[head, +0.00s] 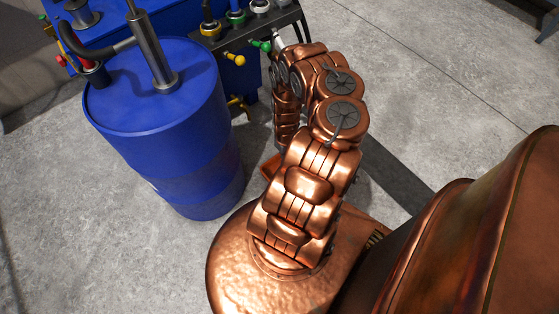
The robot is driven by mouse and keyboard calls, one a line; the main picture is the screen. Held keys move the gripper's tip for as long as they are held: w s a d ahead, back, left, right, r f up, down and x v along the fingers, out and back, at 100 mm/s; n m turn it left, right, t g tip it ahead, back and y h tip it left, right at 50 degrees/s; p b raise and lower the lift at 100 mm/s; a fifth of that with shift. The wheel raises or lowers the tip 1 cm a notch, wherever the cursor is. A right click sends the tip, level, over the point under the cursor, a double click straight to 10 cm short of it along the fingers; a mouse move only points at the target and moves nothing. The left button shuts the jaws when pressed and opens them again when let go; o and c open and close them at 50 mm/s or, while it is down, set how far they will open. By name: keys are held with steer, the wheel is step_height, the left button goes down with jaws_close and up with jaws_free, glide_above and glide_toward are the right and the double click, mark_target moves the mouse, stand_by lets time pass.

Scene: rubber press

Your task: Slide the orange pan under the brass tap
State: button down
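A small orange-red edge, which looks like part of the orange pan (269,168), shows low on the floor between the blue drum and my copper arm. My arm hides the rest of the pan. A brass tap (238,106) sticks out low on the front of the blue machine, above and to the left of that edge in the picture. The pan edge appears apart from the tap. My arm bends over and its far end goes down behind its own links. My gripper is hidden there, so its hold on the pan cannot be seen.
A blue drum (170,130) with a metal post and black hose stands close left of my arm. The blue machine (238,80) carries a dark shelf (250,30) with coloured valves above the tap. Grey floor (440,90) is open to the right, crossed by a dark strip (393,175).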

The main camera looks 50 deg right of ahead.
mark_target(278, 164)
step_height(278, 164, down, 11)
steer(key=b, duration=1)
steer(key=shift+r, duration=0.15)
steer(key=shift+w+d+r+b, duration=0.1)
steer(key=shift+w+d+b, duration=0.15)
steer(key=shift+w, duration=0.4)
steer(key=shift+w+d+r+b, duration=0.15)
steer(key=shift+w+b, duration=0.15)
steer(key=shift+w, duration=0.35)
steer(key=shift+w+d+r+b, duration=0.15)
steer(key=shift+w+b, duration=0.1)
steer(key=shift+w, duration=0.4)
